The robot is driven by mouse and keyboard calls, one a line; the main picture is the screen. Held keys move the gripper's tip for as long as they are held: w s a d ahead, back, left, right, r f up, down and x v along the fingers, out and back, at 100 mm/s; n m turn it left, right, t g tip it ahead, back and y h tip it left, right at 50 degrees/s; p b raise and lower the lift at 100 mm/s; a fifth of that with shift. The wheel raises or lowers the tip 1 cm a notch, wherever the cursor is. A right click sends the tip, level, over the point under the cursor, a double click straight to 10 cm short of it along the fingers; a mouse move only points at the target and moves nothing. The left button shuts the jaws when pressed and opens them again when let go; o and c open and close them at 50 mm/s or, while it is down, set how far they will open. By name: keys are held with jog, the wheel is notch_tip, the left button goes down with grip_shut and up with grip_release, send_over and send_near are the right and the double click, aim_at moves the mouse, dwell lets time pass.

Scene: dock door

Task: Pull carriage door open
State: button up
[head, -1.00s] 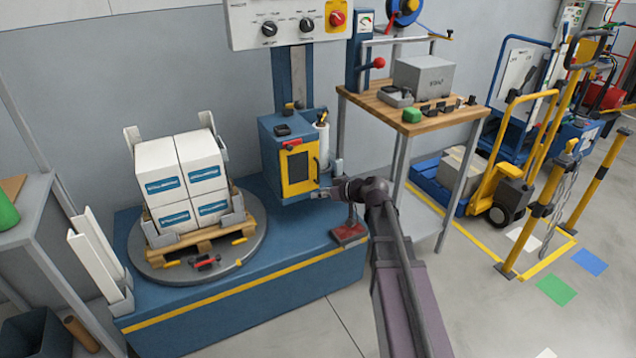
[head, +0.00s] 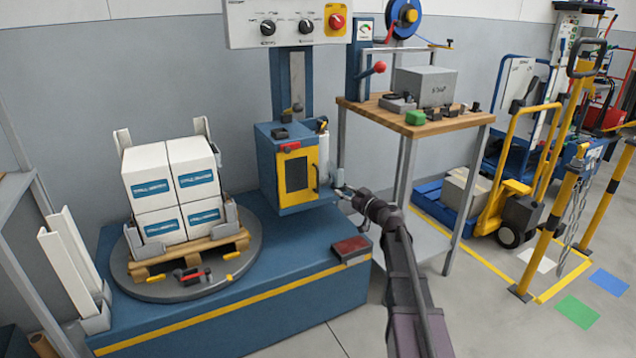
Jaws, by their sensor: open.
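The carriage (head: 267,165) is a blue box on the blue mast above the machine base. Its door (head: 284,193) has a yellow frame and a dark window, and looks closed against the box. A thin dark handle (head: 316,178) stands at the door's right edge. My gripper (head: 340,190) is just right of the door and handle, at the height of the door's lower part. It is small in the picture, open, and seems empty and apart from the handle. My arm comes in from the lower right.
A wrapping turntable (head: 170,291) with white boxes (head: 173,183) on a pallet stands left. A white film roll (head: 323,155) is beside the carriage. A wooden-topped workbench (head: 440,127) is close on the right. A red pedal-like block (head: 352,248) lies on the base below my gripper.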

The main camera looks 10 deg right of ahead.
jog(key=shift+w, duration=0.1)
dwell(0.3)
send_over(318, 189)
jog(key=shift+w, duration=0.35)
dwell(0.4)
jog(key=shift+c, duration=0.2)
grip_shut()
